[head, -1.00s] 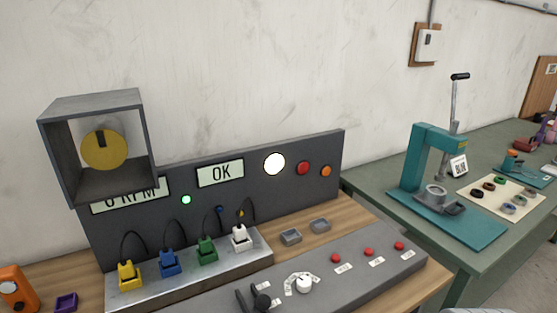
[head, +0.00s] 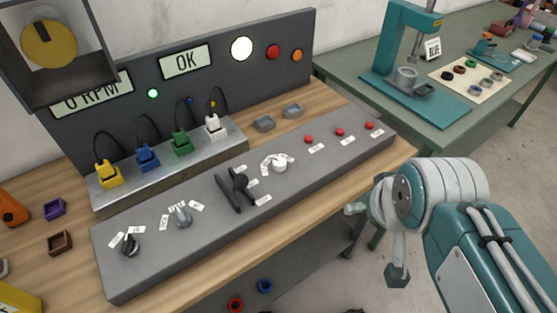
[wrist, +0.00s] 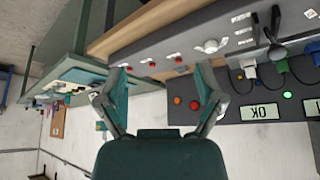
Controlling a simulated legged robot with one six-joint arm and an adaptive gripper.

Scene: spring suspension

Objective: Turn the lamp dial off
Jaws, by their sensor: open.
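A grey control panel (head: 330,150) on the bench carries several controls. A white dial (head: 280,162) sits right of centre with small labels around it, too small to read. It also shows in the wrist view (wrist: 210,46). A grey knob (head: 182,216) and a black knob (head: 130,245) sit further left; I cannot tell by label which dial is the lamp's. The round white lamp (head: 241,48) on the upright board looks lit. My gripper (head: 373,243) is open and empty, right of the panel and apart from it. Its two fingers show spread in the wrist view (wrist: 160,88).
A black lever (head: 235,188) stands left of the white dial, and red buttons (head: 340,132) lie to its right. Plugs with cables (head: 181,142) stand behind. A green table (head: 345,70) with a teal press (head: 405,50) is at the right.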

